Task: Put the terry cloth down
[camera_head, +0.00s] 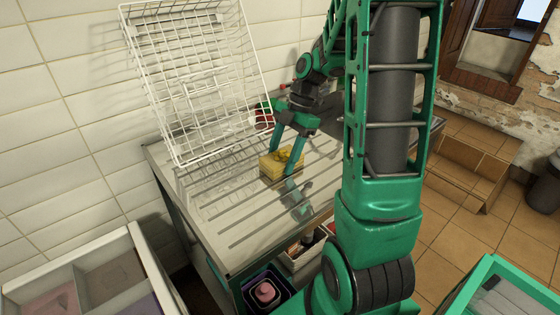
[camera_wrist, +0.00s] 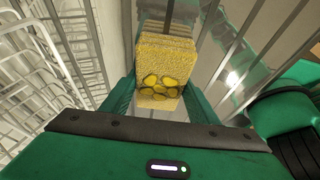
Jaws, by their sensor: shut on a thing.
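The terry cloth (camera_head: 281,162) is a yellow folded block, with a pattern of rounded yellow shapes on one edge. It also shows in the wrist view (camera_wrist: 165,60), between the two green fingers. My gripper (camera_head: 283,163) is shut on it from both sides, pointing down at the grooved metal worktop (camera_head: 215,215). The cloth is close to the worktop; I cannot tell whether it touches it. A reflection of the gripper and cloth shows in the shiny surface.
A white wire rack (camera_head: 195,85) stands tilted at the back left of the worktop. A red item (camera_head: 264,114) lies behind my gripper. Bins (camera_head: 262,290) stand below the front edge. A divided tray (camera_head: 90,275) is at lower left. The worktop's front left is clear.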

